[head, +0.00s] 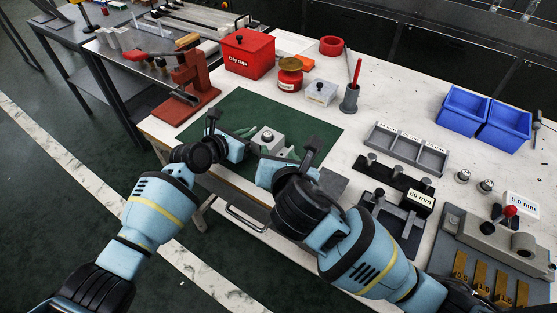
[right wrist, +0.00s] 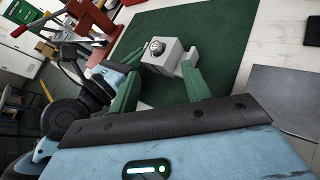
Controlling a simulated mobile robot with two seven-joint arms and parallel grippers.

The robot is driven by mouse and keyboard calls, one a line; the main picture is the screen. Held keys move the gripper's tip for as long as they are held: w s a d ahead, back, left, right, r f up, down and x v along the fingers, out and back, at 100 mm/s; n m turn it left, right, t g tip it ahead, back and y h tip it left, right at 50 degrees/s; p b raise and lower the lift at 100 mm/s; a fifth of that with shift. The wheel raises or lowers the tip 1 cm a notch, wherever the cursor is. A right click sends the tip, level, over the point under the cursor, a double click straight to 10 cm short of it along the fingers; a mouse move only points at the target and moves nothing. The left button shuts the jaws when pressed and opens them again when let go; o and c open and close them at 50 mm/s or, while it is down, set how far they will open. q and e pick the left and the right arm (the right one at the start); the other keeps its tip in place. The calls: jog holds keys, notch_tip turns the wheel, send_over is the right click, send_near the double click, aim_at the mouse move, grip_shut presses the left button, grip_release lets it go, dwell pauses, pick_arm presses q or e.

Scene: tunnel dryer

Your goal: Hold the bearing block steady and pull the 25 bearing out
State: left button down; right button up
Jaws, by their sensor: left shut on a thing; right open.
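The bearing block (head: 268,144) is a light grey block on the green mat (head: 308,125). It also shows in the right wrist view (right wrist: 170,57). The bearing (right wrist: 157,47) is a small round metal part with a dark centre, seated in the block's face; it shows small in the head view (head: 267,134). My left gripper (head: 251,134) is shut on the block from its left side; its exact contact is partly hidden.
A red press (head: 190,80) stands left of the mat. A red rag box (head: 248,53), a red can (head: 290,74) and a pen cup (head: 349,98) stand behind. A grey divided tray (head: 405,148), black fixtures and blue bins (head: 463,108) occupy the right. The mat's back part is clear.

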aim_at(268, 135)
jog(key=n, duration=0.1)
jog(key=s+n, duration=0.1)
jog(key=n, duration=0.2)
jog(key=shift+s+a+r+t+y, duration=0.1)
jog(key=shift+s+a+t+y, duration=0.05)
jog(key=shift+s+t+y, duration=0.2)
jog(key=shift+x, duration=6)
grip_shut()
